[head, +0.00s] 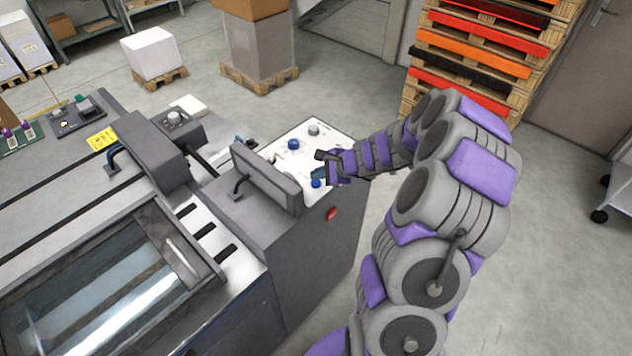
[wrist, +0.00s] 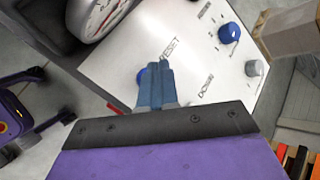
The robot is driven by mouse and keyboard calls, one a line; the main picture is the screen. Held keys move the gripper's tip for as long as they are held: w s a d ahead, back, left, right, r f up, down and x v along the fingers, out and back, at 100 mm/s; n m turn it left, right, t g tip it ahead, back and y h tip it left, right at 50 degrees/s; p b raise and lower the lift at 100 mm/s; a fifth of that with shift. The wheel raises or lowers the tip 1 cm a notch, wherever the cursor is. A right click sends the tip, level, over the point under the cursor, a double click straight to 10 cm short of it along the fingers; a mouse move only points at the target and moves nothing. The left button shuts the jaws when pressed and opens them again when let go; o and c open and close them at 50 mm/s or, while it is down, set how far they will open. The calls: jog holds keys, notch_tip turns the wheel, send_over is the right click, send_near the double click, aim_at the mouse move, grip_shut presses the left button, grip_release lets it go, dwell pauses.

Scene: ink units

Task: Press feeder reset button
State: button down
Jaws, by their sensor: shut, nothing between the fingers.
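The white control panel (head: 275,152) of the machine carries a round blue button (head: 316,183) near its front edge. In the wrist view this blue button (wrist: 141,76) shows partly behind my fingertips, with the printed word RESET (wrist: 169,47) beside it. My gripper (head: 318,172) is shut and empty, over the front part of the panel. In the wrist view its blue-grey fingers (wrist: 154,66) overlap the button's right side. I cannot tell whether they touch it or hover just above. The fingers hide the rest of the button.
A blue knob (head: 293,144) and a grey knob (head: 313,130) stand farther back on the panel. A red button (head: 331,214) is on the machine's side. Stacked pallets (head: 480,55) stand behind my arm.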

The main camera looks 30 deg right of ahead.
aim_at(318, 183)
jog(key=shift+f, duration=0.1)
jog(key=shift+f, duration=0.3)
jog(key=shift+f+b, duration=0.3)
jog(key=shift+f, duration=0.1)
dwell(0.6)
jog(key=shift+r, duration=0.1)
jog(key=shift+r+p, duration=0.8)
jog(key=shift+p, duration=0.05)
jog(key=shift+r, duration=0.1)
notch_tip(318, 183, up, 5)
jog(key=p, duration=0.4)
jog(key=shift+p, duration=0.3)
